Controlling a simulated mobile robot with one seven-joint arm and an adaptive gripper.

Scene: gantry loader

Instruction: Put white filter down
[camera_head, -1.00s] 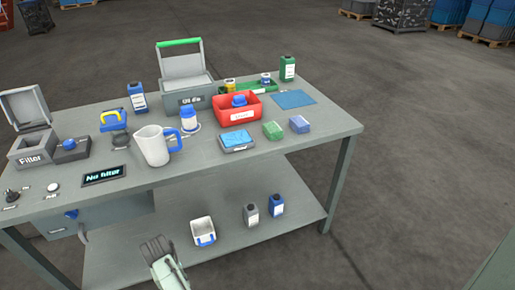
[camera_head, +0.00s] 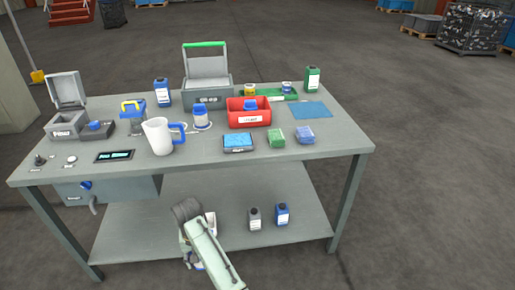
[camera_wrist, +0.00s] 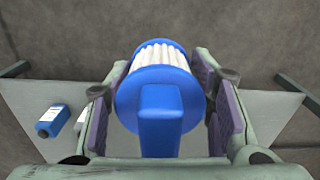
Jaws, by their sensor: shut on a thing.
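The white filter (camera_wrist: 158,53) has white pleats between blue end caps and a blue handle facing the wrist camera. My gripper (camera_wrist: 161,78) is shut on it, one purple-padded finger at each side. I cannot tell whether the filter touches the shelf.
A grey bottle (camera_head: 254,219) and a blue bottle (camera_head: 282,214) stand on the shelf to the right. The tabletop (camera_head: 335,140) holds a white jug (camera_head: 158,137), an open filter box (camera_head: 66,122), a red bin (camera_head: 249,119) and a display (camera_head: 114,156).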

